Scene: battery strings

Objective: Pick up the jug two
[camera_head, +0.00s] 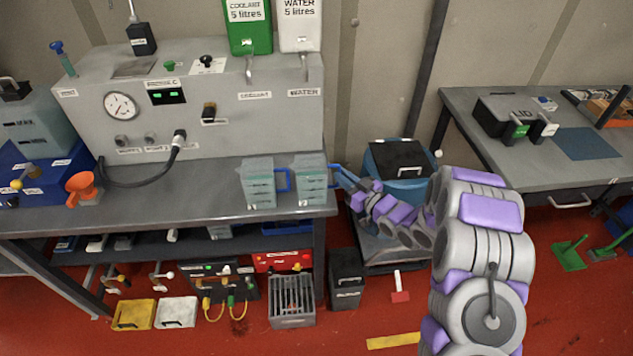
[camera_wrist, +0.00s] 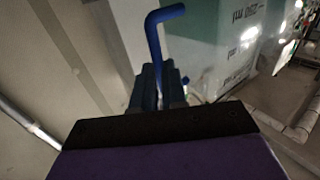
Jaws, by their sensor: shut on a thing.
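Two clear jugs with blue handles are at the front right of the grey bench; I cannot read which is number two. The right jug (camera_head: 311,182) appears to stand upright near the bench's right end, its handle towards my arm. The left jug (camera_head: 258,185) stands beside it. My gripper (camera_head: 344,178) reaches in from the right and is shut on the right jug's blue handle. In the wrist view, the handle (camera_wrist: 157,38) rises between the gripper fingers (camera_wrist: 160,88), with the jug's marked clear wall (camera_wrist: 205,40) just behind. The grip itself is partly hidden.
A grey test machine (camera_head: 230,110) stands behind the jugs, with green coolant (camera_head: 248,28) and white water (camera_head: 299,28) containers above. A blue bin (camera_head: 400,186) stands right of the bench, close to my arm.

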